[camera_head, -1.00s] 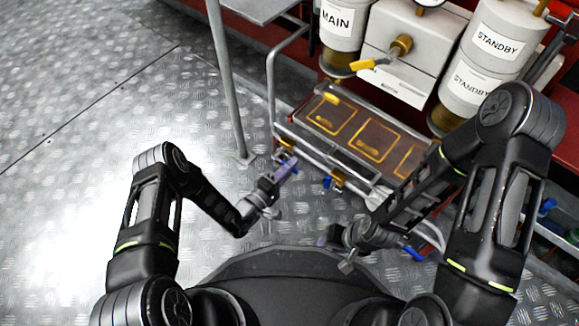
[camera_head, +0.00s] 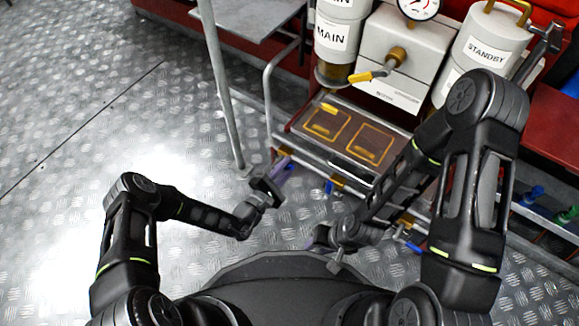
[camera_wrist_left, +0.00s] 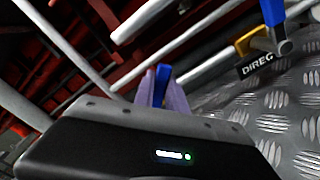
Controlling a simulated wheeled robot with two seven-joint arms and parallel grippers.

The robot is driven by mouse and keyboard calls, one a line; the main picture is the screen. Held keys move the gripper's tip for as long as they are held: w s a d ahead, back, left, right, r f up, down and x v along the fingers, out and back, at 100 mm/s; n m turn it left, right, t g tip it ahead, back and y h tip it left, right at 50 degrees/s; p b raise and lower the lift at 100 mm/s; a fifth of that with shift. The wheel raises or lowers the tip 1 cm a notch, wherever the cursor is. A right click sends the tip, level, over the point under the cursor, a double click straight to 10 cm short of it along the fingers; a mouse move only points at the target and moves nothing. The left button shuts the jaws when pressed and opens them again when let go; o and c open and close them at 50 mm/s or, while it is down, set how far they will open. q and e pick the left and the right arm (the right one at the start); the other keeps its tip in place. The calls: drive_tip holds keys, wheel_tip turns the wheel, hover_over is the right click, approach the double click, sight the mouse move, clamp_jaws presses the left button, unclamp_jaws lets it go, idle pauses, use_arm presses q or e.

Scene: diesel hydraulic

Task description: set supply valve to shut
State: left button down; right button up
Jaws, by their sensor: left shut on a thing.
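My left gripper (camera_head: 286,167) is at the low front pipe rail, at its left end. In the left wrist view its purple fingers (camera_wrist_left: 162,95) are shut on a blue handle (camera_wrist_left: 160,78). The lower part of that handle is hidden by the fingers and the gripper body. I cannot read a supply label on it. A second blue handle (camera_head: 329,187) stands to its right; in the wrist view it joins a yellow valve body (camera_wrist_left: 250,42) over a partly cut label reading "DIREC". My right gripper (camera_head: 318,236) is lower, right of centre, away from the handles; its jaw opening is unclear.
A brown tray (camera_head: 347,137) with yellow-outlined squares lies behind the rail. A white box (camera_head: 395,50) with a yellow lever (camera_head: 368,76) stands beyond, between MAIN and STANDBY canisters. A grey post (camera_head: 222,90) rises left of my left gripper. Metal floor is clear at left.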

sight(274, 165)
use_arm(q)
drive_tip(key=shift+w+a+r+n, duration=0.25)
drive_tip(key=shift+a+r+n, duration=0.15)
drive_tip(key=shift+n, duration=0.6)
drive_tip(key=n, duration=0.1)
drive_tip(key=a+n+p, duration=0.1)
drive_tip(key=shift+w+r+n, duration=0.35)
drive_tip(key=shift+r+n, duration=0.05)
drive_tip(key=shift+w+a+r+n, duration=0.1)
drive_tip(key=shift+w+a+n, duration=0.15)
drive_tip(key=shift+n, duration=0.35)
drive_tip(key=shift+w+a+r+n, duration=0.15)
drive_tip(key=shift+a+n, duration=0.1)
drive_tip(key=shift+n, duration=0.35)
drive_tip(key=shift+w+a+n, duration=0.25)
drive_tip(key=shift+a+n, duration=0.05)
drive_tip(key=shift+n, duration=0.4)
drive_tip(key=shift+w+a+n, duration=0.2)
drive_tip(key=shift+a+n, duration=0.1)
drive_tip(key=shift+n, duration=0.4)
drive_tip(key=c, duration=1.4)
unclamp_jaws()
drive_tip(key=shift+o, duration=0.2)
drive_tip(key=shift+r, duration=0.1)
drive_tip(key=p+v, duration=0.2)
drive_tip(key=v, duration=0.5)
drive_tip(key=shift+s+a, duration=0.25)
drive_tip(key=shift+s, duration=0.05)
